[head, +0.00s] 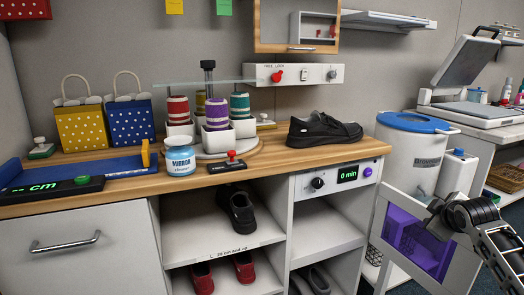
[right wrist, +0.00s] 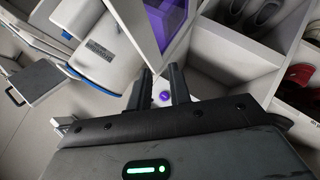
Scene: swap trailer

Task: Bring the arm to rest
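My right gripper (head: 433,213) comes in from the right edge and is in front of the upper right part of an open white door (head: 388,205) with a purple window. In the right wrist view its two dark fingers (right wrist: 162,85) stand apart with nothing between them; a small purple button shows in the gap. I cannot tell whether the gripper touches the door, whose purple window (right wrist: 176,22) also shows in the right wrist view. My left gripper is not in view.
A cabinet with a wooden top (head: 272,165) holds a black shoe (head: 324,131), a blue jar (head: 180,160), a spool carousel and two gift bags. Shoes lie on the shelves below. A white bin with a blue lid (head: 414,123) stands behind the door, beside a scanner table.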

